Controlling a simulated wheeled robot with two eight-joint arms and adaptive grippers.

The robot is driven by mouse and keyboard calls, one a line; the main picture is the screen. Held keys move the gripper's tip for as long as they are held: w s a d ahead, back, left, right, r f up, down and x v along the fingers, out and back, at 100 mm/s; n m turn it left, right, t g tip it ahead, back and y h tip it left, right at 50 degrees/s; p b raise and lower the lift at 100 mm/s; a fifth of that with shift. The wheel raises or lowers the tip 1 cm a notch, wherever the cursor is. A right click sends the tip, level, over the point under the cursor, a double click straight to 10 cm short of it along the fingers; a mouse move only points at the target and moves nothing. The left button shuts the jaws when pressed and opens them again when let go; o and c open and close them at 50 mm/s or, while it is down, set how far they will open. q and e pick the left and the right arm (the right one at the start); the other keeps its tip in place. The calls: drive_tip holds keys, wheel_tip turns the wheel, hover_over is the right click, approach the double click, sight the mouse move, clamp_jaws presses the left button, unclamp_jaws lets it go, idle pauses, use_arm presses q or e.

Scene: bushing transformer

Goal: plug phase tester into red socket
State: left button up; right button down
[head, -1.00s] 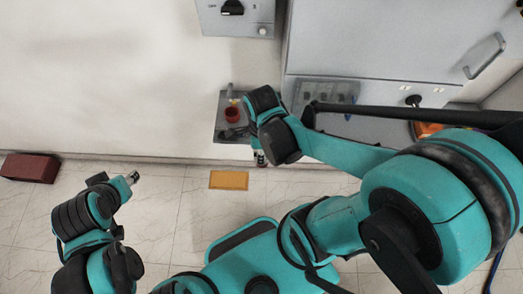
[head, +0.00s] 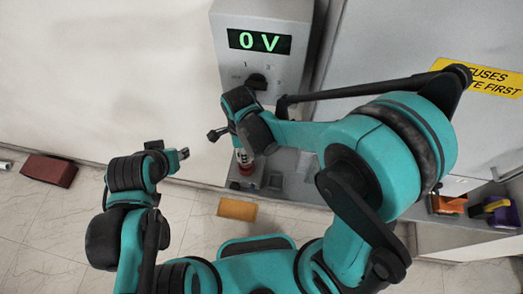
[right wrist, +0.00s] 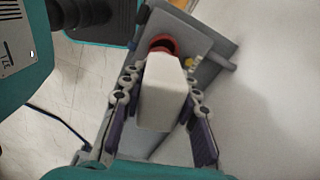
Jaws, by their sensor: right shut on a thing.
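The white phase tester (right wrist: 163,92) is a blunt block between the fingers of my right gripper (right wrist: 160,90) in the right wrist view. The gripper is shut on its sides. The red socket (right wrist: 162,44) is a red ring just past the tester's far end, partly covered by it. I cannot tell whether the tester's tip is inside the ring. In the head view my right gripper (head: 244,160) is small and partly covered by my wrist, above the grey shelf. My left gripper (head: 182,154) is at the left, apart from everything; its jaws are too small to read.
A grey panel with a green "0 V" display (head: 259,41) and a black knob (head: 256,81) is on the wall above the shelf (head: 290,175). Small yellow parts (right wrist: 191,66) stand beside the socket. A dark red block (head: 48,170) and a yellow-orange plate (head: 237,209) lie on the floor.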

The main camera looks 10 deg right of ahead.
drive_tip(key=shift+w+a, duration=0.1)
drive_tip(key=shift+w, duration=0.15)
drive_tip(key=shift+w+f+b, duration=0.1)
drive_tip(key=shift+f+b, duration=0.45)
drive_tip(key=shift+f, duration=0.2)
drive_tip(key=shift+f+b, duration=1.95)
drive_tip(key=shift+f, duration=0.2)
drive_tip(key=c, duration=1.1)
unclamp_jaws()
drive_tip(key=shift+o, duration=0.2)
